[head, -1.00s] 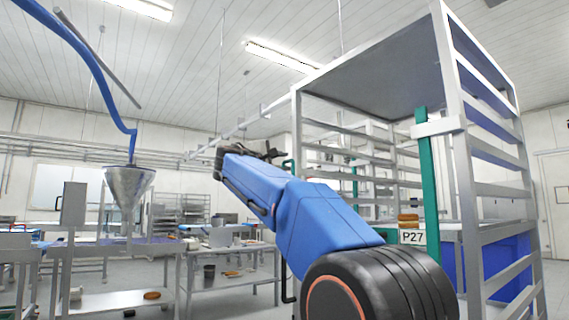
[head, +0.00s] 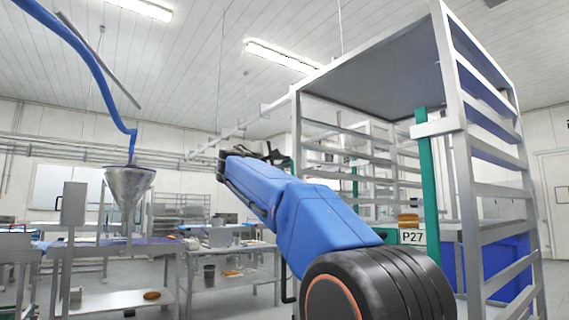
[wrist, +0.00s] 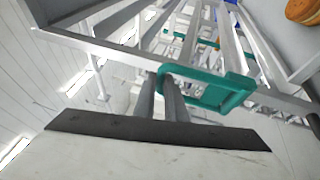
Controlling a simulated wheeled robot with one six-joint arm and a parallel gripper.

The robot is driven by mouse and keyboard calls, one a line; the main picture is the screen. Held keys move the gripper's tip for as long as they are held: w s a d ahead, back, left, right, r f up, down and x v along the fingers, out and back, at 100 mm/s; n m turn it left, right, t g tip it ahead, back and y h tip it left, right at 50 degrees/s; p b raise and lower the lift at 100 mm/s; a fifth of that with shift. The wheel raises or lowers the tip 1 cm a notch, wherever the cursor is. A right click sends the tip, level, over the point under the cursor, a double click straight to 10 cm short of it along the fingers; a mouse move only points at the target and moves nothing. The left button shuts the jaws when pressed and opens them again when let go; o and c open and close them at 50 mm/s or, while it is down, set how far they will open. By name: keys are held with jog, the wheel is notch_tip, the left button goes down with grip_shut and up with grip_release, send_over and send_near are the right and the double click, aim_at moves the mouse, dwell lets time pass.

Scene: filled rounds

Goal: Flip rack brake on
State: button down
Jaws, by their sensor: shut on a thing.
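A tall metal rack (head: 462,180) with side rails and a P27 label (head: 412,237) stands at the right in the head view. It has a green handle on the far post, mostly hidden behind my arm, and a second green bar (head: 428,180) on the near side. In the wrist view the green handle (wrist: 236,92) forms a loop beside the rack's frame. My gripper (head: 268,155) is at the far post in the head view. Its grey fingers (wrist: 162,88) are shut on the green handle in the wrist view. The brake itself is not visible in either view.
Steel tables (head: 225,254) and a metal funnel (head: 129,188) stand at the left. Brown loaves (head: 408,220) lie at the rack; a blue bin (head: 508,262) is behind it. Open floor shows at the left between the tables.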

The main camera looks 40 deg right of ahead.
jog(key=a+f+n+t+h, duration=0.3)
jog(key=a+f, duration=0.6)
jog(key=f, duration=0.2)
jog(key=shift+w+a+f+n+t+h, duration=0.15)
jog(key=shift+w+n+t+h, duration=0.15)
jog(key=shift+t+h, duration=0.1)
dwell(1.2)
jog(key=shift+f, duration=0.1)
jog(key=c, duration=1.8)
grip_release()
jog(key=shift+d, duration=0.25)
jog(key=shift+s, duration=0.1)
jog(key=shift+a, duration=0.15)
